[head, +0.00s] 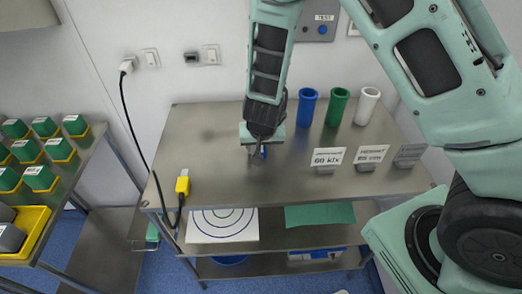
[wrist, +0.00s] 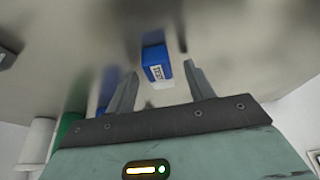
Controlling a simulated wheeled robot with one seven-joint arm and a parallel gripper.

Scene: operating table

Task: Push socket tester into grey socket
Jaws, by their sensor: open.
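The likely socket tester is a small blue block (wrist: 153,55) with a white label, between and just beyond my fingertips in the wrist view. In the head view a bit of blue (head: 264,153) shows beside the fingers, above the steel table; most of it is hidden. My gripper (head: 258,154) points down over the table's middle. It is open, with a finger on each side of the block in the wrist view (wrist: 161,72); contact cannot be told. The grey socket (head: 192,57) is on the wall at the back, left of my gripper.
Blue (head: 307,107), green (head: 338,106) and white (head: 367,106) cups stand at the table's back right. Weight signs (head: 327,157) stand before them. A yellow connector (head: 182,185) lies at the left; its black cable runs to a wall plug (head: 128,65). The table's back left is clear.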

